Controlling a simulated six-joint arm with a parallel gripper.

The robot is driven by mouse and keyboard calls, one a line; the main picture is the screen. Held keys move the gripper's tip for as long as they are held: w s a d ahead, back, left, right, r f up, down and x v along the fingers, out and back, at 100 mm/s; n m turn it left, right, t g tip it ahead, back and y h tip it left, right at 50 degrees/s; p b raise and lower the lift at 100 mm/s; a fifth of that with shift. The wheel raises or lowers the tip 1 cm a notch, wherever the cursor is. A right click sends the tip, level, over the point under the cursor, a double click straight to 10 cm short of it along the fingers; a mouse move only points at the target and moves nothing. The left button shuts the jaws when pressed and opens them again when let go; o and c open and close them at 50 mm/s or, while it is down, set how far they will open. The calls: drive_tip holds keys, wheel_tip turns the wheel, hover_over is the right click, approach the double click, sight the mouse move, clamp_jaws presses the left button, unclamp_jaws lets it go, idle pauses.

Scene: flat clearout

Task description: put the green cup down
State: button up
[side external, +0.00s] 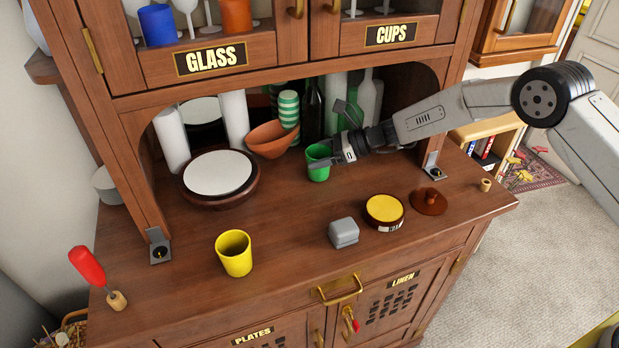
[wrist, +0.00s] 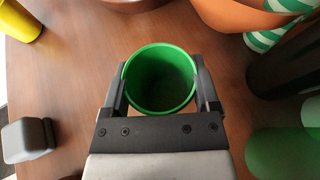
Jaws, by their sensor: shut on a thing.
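The green cup (side external: 318,166) is upright on or just above the wooden cabinet top (side external: 290,222), near the front of the arched recess; I cannot tell if its base touches the wood. My gripper (side external: 333,156) reaches in from the right and is shut on the cup. In the wrist view the green cup (wrist: 161,79) sits between the two fingers of my gripper (wrist: 161,80), one on each side. Its open rim faces the camera and it looks empty.
A terracotta bowl (side external: 270,140), a striped green cup (side external: 289,108) and several bottles stand close behind. A round white-topped dish (side external: 218,174) is to the left. A yellow cup (side external: 234,252), a grey block (side external: 343,232) and a yellow-filled tin (side external: 384,210) stand in front, with bare wood between.

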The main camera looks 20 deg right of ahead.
drive_tip(key=shift+f, duration=0.1)
drive_tip(key=o, duration=1.2)
drive_tip(key=shift+c, duration=0.2)
drive_tip(key=shift+v, duration=2.85)
